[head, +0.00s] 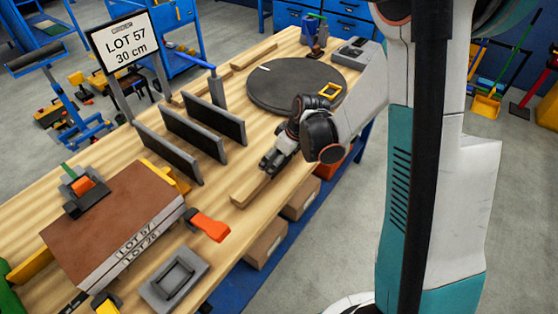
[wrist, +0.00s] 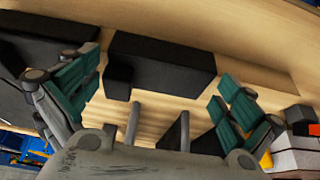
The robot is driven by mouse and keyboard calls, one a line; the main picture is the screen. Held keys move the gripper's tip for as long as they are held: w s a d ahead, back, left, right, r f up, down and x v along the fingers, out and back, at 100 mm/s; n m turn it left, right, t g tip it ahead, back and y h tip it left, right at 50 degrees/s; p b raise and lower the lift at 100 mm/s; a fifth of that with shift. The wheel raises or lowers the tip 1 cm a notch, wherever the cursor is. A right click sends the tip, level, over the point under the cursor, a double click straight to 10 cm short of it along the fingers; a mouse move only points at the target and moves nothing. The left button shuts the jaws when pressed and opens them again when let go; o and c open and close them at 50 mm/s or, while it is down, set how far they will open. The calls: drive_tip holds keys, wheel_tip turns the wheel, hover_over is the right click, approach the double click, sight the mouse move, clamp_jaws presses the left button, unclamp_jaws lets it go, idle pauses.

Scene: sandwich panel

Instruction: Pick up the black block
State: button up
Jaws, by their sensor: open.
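The black block (wrist: 165,65) lies in the wrist view between and beyond my gripper's fingers, with a smaller dark piece (wrist: 118,82) against its near left side. A wooden strip (wrist: 258,75) runs beside it. My gripper (wrist: 155,95) is open, its teal pads to the left and right of the block; I see no contact. In the head view my gripper (head: 270,165) is low over the bench, close to the wooden strip (head: 255,185). I cannot pick out the block there; my gripper seems to hide it.
Upright dark panels (head: 195,133) stand on the bench left of my gripper. A dark round turntable (head: 292,85) with a yellow frame (head: 330,91) lies behind it. A brown-topped panel stack (head: 115,215), an orange-handled clamp (head: 210,227) and a grey tray (head: 172,278) occupy the near left.

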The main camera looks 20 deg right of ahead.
drive_tip(key=c, duration=0.8)
drive_tip(key=shift+r, duration=0.15)
